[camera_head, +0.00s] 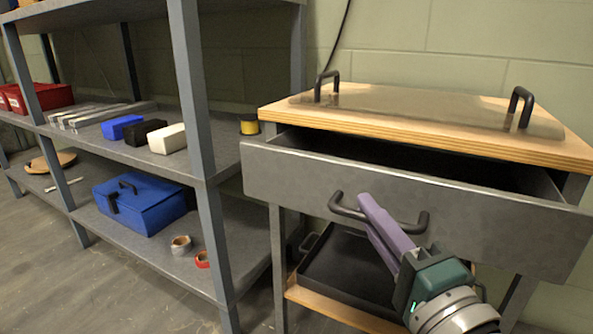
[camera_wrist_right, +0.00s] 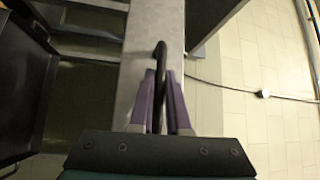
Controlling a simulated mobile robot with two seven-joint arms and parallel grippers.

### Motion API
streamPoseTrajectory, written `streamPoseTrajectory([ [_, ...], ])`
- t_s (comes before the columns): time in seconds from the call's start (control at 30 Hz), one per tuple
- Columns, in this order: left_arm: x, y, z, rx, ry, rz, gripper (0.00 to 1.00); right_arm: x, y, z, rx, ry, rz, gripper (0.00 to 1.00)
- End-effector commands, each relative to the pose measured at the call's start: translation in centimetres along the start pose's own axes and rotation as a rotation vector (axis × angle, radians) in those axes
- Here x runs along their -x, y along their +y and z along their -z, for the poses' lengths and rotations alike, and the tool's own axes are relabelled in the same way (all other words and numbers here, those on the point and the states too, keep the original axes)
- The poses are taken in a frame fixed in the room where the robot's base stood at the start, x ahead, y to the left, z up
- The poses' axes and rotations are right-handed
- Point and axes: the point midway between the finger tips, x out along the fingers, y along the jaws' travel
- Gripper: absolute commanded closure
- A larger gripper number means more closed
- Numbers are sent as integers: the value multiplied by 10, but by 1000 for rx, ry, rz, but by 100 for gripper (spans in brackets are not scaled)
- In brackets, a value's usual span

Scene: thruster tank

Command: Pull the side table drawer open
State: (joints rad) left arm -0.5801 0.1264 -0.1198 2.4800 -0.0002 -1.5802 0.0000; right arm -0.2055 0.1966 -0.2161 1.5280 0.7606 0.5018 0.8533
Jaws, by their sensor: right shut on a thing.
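The side table (camera_head: 440,123) stands at the right of the head view with a wooden top. Its grey metal drawer (camera_head: 290,183) is pulled part way out, with a dark gap visible behind its front. A black bar handle (camera_head: 345,208) is on the drawer front. My right gripper (camera_head: 372,208) has its purple fingers shut on the handle near its middle. In the right wrist view the handle (camera_wrist_right: 160,52) runs between the two fingers (camera_wrist_right: 163,95). The drawer's inside is dark and I cannot tell what it holds. My left gripper is not in view.
A black tray (camera_head: 345,268) sits on the table's lower shelf, below the drawer. A tray-like panel with two black handles (camera_head: 420,103) lies on top. A grey shelf unit (camera_head: 200,140) stands close at the left, holding a blue toolbox (camera_head: 145,208) and tape rolls (camera_head: 181,245).

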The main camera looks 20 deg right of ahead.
Motion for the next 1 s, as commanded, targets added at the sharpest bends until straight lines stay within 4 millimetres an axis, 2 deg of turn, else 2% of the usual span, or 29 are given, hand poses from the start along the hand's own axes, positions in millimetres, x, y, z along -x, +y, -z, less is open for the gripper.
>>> streamPoseTrajectory([
  [0.03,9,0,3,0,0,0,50,10,-7,-10,-5,0,-3,100],
  [0.2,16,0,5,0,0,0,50,39,-12,-39,-3,1,-2,100],
  [0.4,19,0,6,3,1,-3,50,61,-18,-61,0,1,2,100],
  [0.6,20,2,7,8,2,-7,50,70,-19,-70,1,1,3,100],
  [0.93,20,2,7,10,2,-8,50,70,-19,-71,1,1,4,100],
  [0.97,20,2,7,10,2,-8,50,70,-19,-71,1,1,4,83],
  [1.0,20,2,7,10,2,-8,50,70,-19,-71,1,0,4,78],
])
